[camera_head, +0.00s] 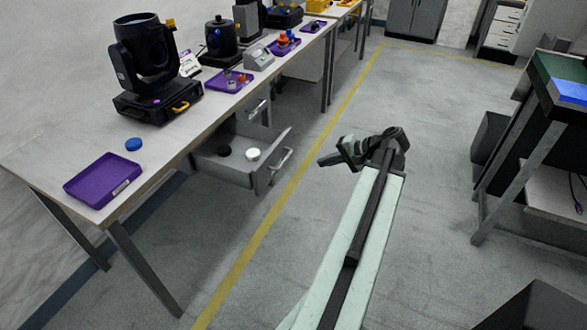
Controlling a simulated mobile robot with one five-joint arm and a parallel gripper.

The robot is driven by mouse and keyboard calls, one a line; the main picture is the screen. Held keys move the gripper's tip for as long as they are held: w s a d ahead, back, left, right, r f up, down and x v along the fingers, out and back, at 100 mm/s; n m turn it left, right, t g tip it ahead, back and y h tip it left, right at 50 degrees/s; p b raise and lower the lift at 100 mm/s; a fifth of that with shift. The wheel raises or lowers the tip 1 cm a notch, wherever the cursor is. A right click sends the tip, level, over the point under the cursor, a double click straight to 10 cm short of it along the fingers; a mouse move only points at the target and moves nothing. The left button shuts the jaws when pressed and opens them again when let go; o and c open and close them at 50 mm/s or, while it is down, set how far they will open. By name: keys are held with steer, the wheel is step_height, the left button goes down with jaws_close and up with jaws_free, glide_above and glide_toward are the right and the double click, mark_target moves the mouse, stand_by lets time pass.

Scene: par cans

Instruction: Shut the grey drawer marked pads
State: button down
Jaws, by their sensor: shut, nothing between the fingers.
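The grey drawer (242,177) stands pulled out below the workbench, with a bar handle (282,159) on its front. A white round pad (253,154) and a black round pad (224,151) lie inside it. No marking can be read on the drawer from here. Another handle (257,107) shows above and behind it, on a front that sits closed under the bench top. My gripper (325,161) is shut and empty, to the right of the drawer front and apart from it, pointing left toward it.
The workbench (160,160) carries a purple tray (103,180), a blue disc (133,144), a moving-head light (147,65) and other trays. A bench leg (143,265) stands left of the drawer. Clear floor with a yellow line (250,245) runs alongside. Another table (530,150) stands at right.

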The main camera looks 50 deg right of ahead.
steer(key=w+r+b+x, duration=0.1)
steer(key=b+x, duration=0.4)
steer(key=x, duration=0.7)
steer(key=shift+w+a+r, duration=0.35)
steer(key=shift+w+r, duration=0.1)
steer(key=shift+w, duration=0.25)
